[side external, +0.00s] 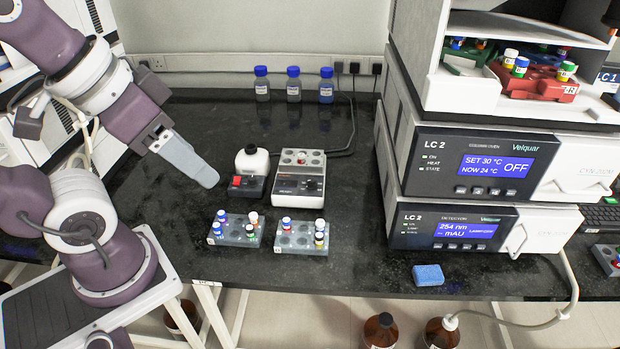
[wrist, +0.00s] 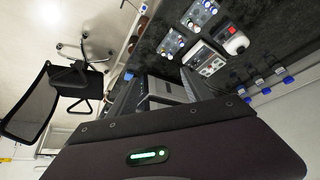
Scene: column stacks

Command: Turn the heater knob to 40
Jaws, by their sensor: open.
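The heater (side external: 299,180) is a small white and grey block unit on the dark bench, with round wells on top and a black knob (side external: 312,184) on its front face. The knob's setting is too small to read. The heater also shows in the wrist view (wrist: 205,60), near the upper middle. My gripper (side external: 207,178) is in the air to the left of the heater, apart from it, with its pale fingers angled down to the right. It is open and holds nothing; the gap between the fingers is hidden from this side.
A white-topped device with a red switch (side external: 250,170) stands just left of the heater. Two vial racks (side external: 236,231) (side external: 301,238) are in front. Blue-capped bottles (side external: 293,85) line the wall. The LC oven stack (side external: 480,165) stands right. A blue sponge (side external: 428,275) lies near the front edge.

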